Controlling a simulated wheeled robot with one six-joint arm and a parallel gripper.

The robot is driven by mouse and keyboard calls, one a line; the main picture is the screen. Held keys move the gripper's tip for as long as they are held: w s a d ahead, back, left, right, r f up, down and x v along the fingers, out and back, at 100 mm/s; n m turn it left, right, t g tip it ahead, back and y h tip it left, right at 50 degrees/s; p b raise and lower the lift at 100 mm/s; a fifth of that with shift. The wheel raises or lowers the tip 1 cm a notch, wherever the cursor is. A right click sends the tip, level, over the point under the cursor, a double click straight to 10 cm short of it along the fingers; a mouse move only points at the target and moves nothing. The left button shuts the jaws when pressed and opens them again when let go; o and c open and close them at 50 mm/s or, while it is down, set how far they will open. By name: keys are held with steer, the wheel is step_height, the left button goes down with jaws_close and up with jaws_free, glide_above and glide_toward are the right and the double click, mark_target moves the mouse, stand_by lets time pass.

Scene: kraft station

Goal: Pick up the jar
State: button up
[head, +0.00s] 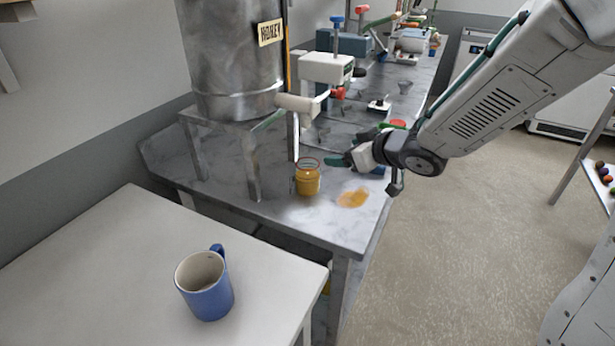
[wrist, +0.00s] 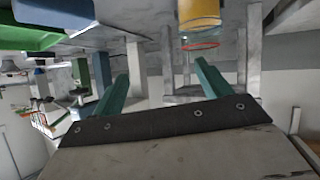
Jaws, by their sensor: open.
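The jar (head: 308,181) is clear with a yellow-orange filling and a red ring at its mouth. It stands upright on the marble-topped bench (head: 290,222), near the honey tank's spout. In the wrist view the picture is inverted, and the jar (wrist: 199,14) shows at the top edge, partly cut off, beyond the right green finger. My gripper (head: 335,161) is just right of the jar in the head view, near its rim height, apart from it. In the wrist view my gripper's green fingers (wrist: 160,84) are spread with nothing between them.
The metal honey tank (head: 232,60) stands on a stand (head: 252,175) left of the jar. An orange spill (head: 353,198) lies to its right. A blue mug (head: 206,285) stands on the white table (head: 95,265) in front. Several tools fill the bench's far part.

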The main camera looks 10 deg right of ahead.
mark_target(308, 174)
steer(key=w+a+f+y, duration=0.1)
steer(key=a, duration=0.2)
steer(key=w+a+f+n+y, duration=0.1)
steer(key=a+f, duration=0.1)
steer(key=a, duration=0.1)
steer(key=w+a+f+g+y, duration=0.1)
steer(key=a, duration=0.3)
steer(key=shift+w+a+f+n, duration=0.1)
steer(key=shift+w+f+n, duration=0.2)
steer(key=shift+w+f, duration=0.1)
steer(key=shift+c, duration=0.4)
steer(key=shift+y, duration=0.3)
steer(key=c, duration=1.2)
